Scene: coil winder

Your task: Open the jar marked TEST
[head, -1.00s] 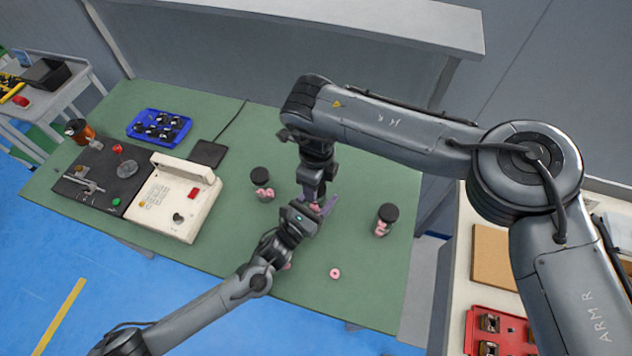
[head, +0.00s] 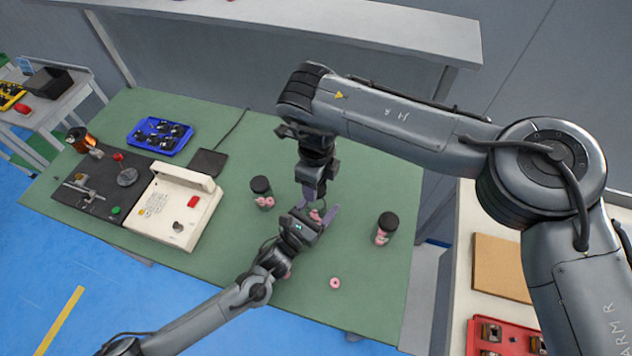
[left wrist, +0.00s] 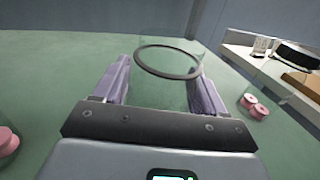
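A clear glass jar (left wrist: 172,88) stands between my left gripper's purple fingers (left wrist: 160,88), which lie along both its sides. Its dark ring rim is uncovered in the left wrist view. In the head view my left gripper (head: 322,215) reaches it from the front, with pink pieces partly visible there. My right gripper (head: 312,194) points down just above; its fingertips are too dark and small to tell what they hold. Two other jars with black lids and pink pieces stand left (head: 262,193) and right (head: 385,230). No TEST marking is legible.
A pink ring (head: 335,283) lies on the green table (head: 370,300). A cream machine (head: 178,205), a black plate and a blue tray (head: 160,136) are at left. A grey shelf (head: 300,28) runs along the back. The front right of the table is mostly clear.

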